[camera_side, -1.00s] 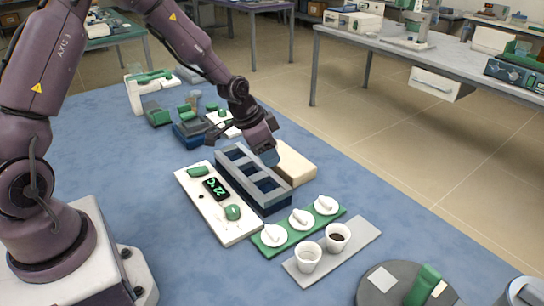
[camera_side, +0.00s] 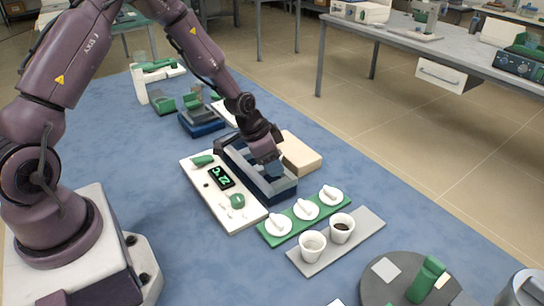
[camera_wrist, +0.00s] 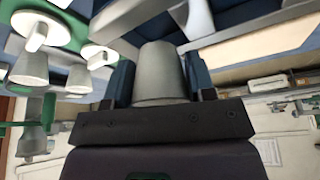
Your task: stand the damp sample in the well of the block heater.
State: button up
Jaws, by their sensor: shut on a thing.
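My gripper (camera_wrist: 160,82) is shut on a grey tapered cup (camera_wrist: 158,62), one blue finger on each side. The cup's wide end faces my palm and its narrow end points away; its contents are hidden. I cannot tell whether it is the damp sample. In the side view my gripper (camera_side: 266,158) is low over the block heater, hiding the cup and some wells. The heater has a white panel (camera_side: 211,190) with a dark display and a grey-blue block (camera_side: 272,193) with open wells. The cup looks beside or above the block's wall; contact is unclear.
A grey tray (camera_side: 367,231) holds two white cups, one with pale contents (camera_side: 312,246) and one with dark contents (camera_side: 342,228). A green strip (camera_side: 287,226) carries three white lids. A cream block (camera_side: 301,154) stands behind the heater. Blue mat lies clear at front left.

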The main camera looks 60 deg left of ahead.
jog(key=shift+f, duration=0.15)
dwell(0.3)
jog(key=shift+f, duration=0.5)
jog(key=o, duration=1)
jog(key=shift+a, duration=0.1)
jog(key=o, duration=0.4)
jog(key=shift+f, duration=0.1)
jog(key=shift+c, duration=0.2)
jog(key=shift+s+d, duration=0.1)
jog(key=shift+d, duration=0.1)
jog(key=shift+a+r, duration=0.1)
jog(key=shift+r, duration=3.95)
